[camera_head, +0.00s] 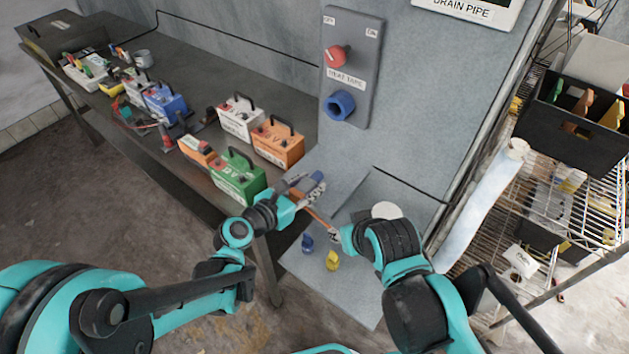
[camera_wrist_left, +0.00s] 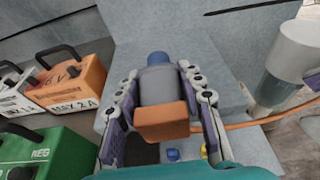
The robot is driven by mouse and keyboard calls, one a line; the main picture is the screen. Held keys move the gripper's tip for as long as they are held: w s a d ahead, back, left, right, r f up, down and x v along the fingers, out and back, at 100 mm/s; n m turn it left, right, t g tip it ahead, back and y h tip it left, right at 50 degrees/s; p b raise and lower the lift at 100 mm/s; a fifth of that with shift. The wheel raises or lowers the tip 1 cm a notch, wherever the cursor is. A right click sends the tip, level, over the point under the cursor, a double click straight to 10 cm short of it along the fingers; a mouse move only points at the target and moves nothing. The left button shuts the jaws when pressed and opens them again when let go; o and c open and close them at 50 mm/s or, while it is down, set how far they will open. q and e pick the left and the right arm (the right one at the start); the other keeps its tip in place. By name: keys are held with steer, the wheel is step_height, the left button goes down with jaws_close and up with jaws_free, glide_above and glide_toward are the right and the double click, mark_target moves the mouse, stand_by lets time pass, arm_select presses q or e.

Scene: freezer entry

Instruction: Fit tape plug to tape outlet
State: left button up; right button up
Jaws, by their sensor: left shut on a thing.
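The tape plug (camera_wrist_left: 157,82) has a blue tip, a grey body and an orange base with an orange cable. My left gripper (camera_head: 308,184) is shut around its grey body, with the blue tip pointing away from the wrist. In the head view the plug's blue tip (camera_head: 317,176) shows at the fingers. The tape outlet (camera_head: 339,105) is a blue round socket on the grey "HEAT TAPE" panel, above and apart from the plug. My right gripper (camera_head: 335,234) is low by the orange cable (camera_head: 318,217); whether its fingers hold the cable is unclear.
A red knob (camera_head: 336,55) sits above the outlet. A blue plug (camera_head: 307,242) and a yellow plug (camera_head: 332,260) are on the grey ledge below. A bench (camera_head: 110,118) with battery boxes (camera_head: 237,178) is left; a wire shelf (camera_head: 545,200) is right.

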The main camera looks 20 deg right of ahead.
mark_target(295, 198)
arm_select(q)
steer(key=shift+s+a+f, duration=0.2)
steer(key=shift+s+a, duration=1.15)
steer(key=shift+a, duration=0.3)
steer(key=shift+r, duration=0.1)
steer(key=w+d+r+p, duration=0.1)
steer(key=r+p, duration=0.6)
steer(key=r, duration=0.2)
steer(key=w+d+r+p, duration=0.1)
steer(key=d+r+p, duration=0.1)
steer(key=r+p, duration=0.5)
steer(key=shift+w+r+p, duration=0.3)
steer(key=shift+r, duration=0.6)
steer(key=shift+d, duration=0.2)
steer(key=shift+w+d+b, duration=0.45)
steer(key=shift+w+d, duration=0.8)
steer(key=shift+d, duration=0.25)
